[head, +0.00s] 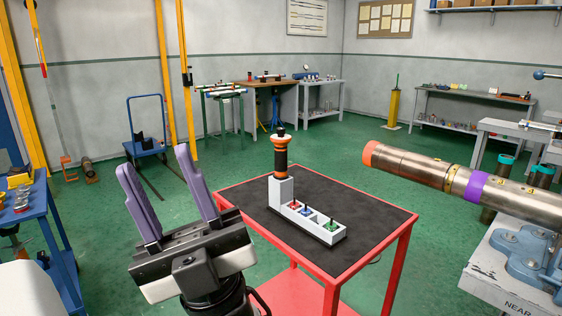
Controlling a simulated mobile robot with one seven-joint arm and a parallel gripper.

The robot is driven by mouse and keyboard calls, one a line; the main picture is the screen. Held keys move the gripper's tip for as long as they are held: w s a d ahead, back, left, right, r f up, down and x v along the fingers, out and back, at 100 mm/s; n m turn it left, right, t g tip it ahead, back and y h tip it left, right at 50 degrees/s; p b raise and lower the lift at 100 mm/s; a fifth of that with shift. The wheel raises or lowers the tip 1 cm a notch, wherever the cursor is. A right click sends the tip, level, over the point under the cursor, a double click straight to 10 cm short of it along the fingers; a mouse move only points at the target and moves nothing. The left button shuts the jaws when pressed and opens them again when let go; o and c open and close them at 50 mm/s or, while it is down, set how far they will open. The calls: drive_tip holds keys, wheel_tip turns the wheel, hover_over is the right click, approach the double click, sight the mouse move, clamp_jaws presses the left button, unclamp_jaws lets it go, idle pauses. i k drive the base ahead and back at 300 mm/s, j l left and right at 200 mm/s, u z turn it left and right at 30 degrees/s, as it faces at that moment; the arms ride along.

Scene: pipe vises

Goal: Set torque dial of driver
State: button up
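The driver (281,157), black with orange bands, stands upright on the tall end of a grey-white holder (281,192) on the red cart's black top. Its torque dial seems to be one of the orange or black rings, but the markings are too small to read. My gripper (155,165) is at the lower left, with its two purple fingers pointing up and spread apart. It is open and empty, to the left of the driver and not touching it. The finger on the right is in front of the cart's left edge region.
The holder's low part carries red, blue and green pieces (331,225). The red cart (384,254) has bare black top around the holder. A large steel pipe (420,170) with orange and purple bands rests in a blue vise (528,247) at right. A blue table (40,205) stands at left.

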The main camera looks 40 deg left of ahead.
sight(280, 131)
drive_tip(key=i+j, duration=0.2)
drive_tip(key=j, duration=0.15)
drive_tip(key=i+j+z, duration=0.1)
drive_tip(key=j, duration=0.2)
drive_tip(key=i+j, duration=0.4)
drive_tip(key=j, duration=0.3)
drive_tip(key=z, duration=0.05)
